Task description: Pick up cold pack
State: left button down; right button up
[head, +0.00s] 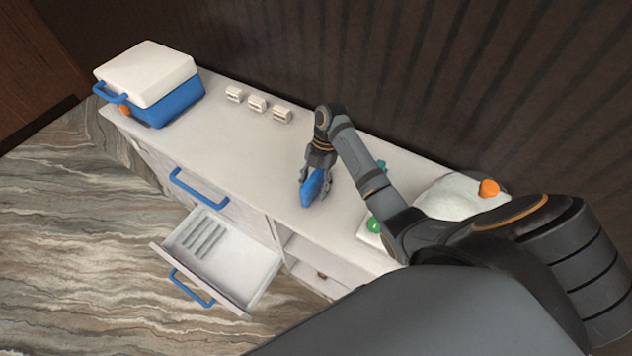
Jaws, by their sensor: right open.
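The blue cold pack (311,188) lies on the white counter top, right of the middle of its length. My right gripper (316,182) is over it, pointing down, with its open fingers on either side of the pack. Whether the fingers touch the pack I cannot tell. The gripper and wrist hide part of the pack's far end. My left gripper is not in view.
A blue cooler box (171,104) with a white lid stands at the counter's left end. Three small white blocks (257,103) stand along the back. An open drawer (257,290) juts out in front. A white mound with an orange knob (488,188) is at right.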

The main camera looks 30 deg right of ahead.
jog(key=shift+f, duration=0.25)
grip_shut()
dwell(0.4)
